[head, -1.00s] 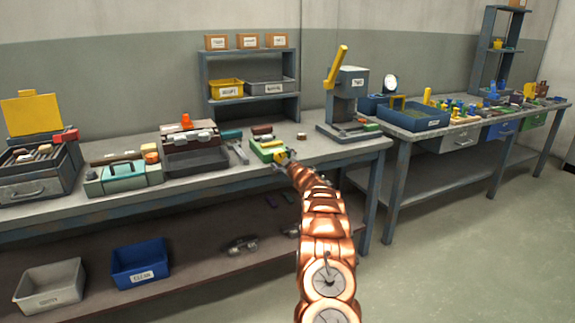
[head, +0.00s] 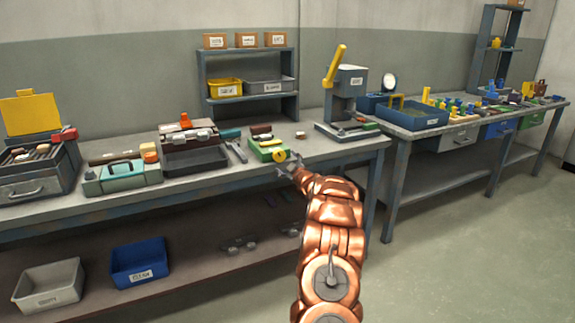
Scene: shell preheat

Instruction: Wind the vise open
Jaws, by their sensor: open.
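A small green device with a round yellow knob on its front, which looks like the vise (head: 258,151), sits at the front edge of the left workbench. Its yellow knob (head: 280,156) faces me and is in plain view. The gap between the vise's jaws is too small to make out. My gripper (head: 285,168) is open and empty. It is just in front of the knob, a little below and to the right, and seems apart from it. My copper arm reaches up to it from the bottom of the picture.
A grey press (head: 348,95) with a yellow lever stands to the right on the same bench. A dark tray (head: 196,162) and a teal toolbox (head: 122,178) are to the left. A shelf rack (head: 248,100) stands behind. The floor at right is clear.

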